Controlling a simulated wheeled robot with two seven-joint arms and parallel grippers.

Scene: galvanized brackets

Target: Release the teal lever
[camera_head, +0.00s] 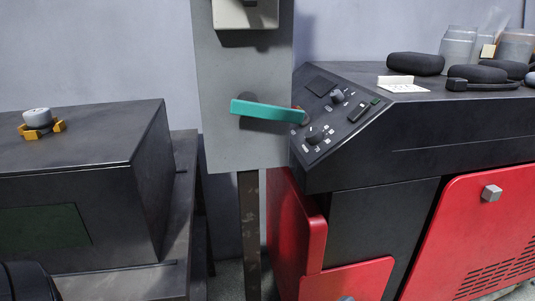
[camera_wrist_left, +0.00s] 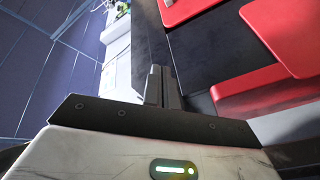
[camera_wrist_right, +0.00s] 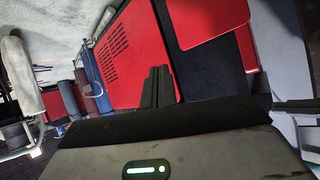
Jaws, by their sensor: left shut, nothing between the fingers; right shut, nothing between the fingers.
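The teal lever (camera_head: 268,110) lies nearly level across the grey upright panel (camera_head: 250,60) in the head view, its right end slightly lower. A dark round shape shows behind its left part. Its right end overlaps the sloped control panel in the picture. My left gripper (camera_wrist_left: 163,86) shows in the left wrist view with its fingers together and empty. My right gripper (camera_wrist_right: 157,86) shows in the right wrist view, also shut and empty. Neither gripper's fingers show in the head view, and neither touches the lever. I cannot make out the lever in the wrist views.
A black sloped control panel (camera_head: 345,112) with knobs stands right of the lever, above red cabinet doors (camera_head: 480,230). Black pads (camera_head: 416,64) and jars (camera_head: 458,46) sit on top. A dark box (camera_head: 80,140) at left carries a grey-and-orange knob (camera_head: 38,120).

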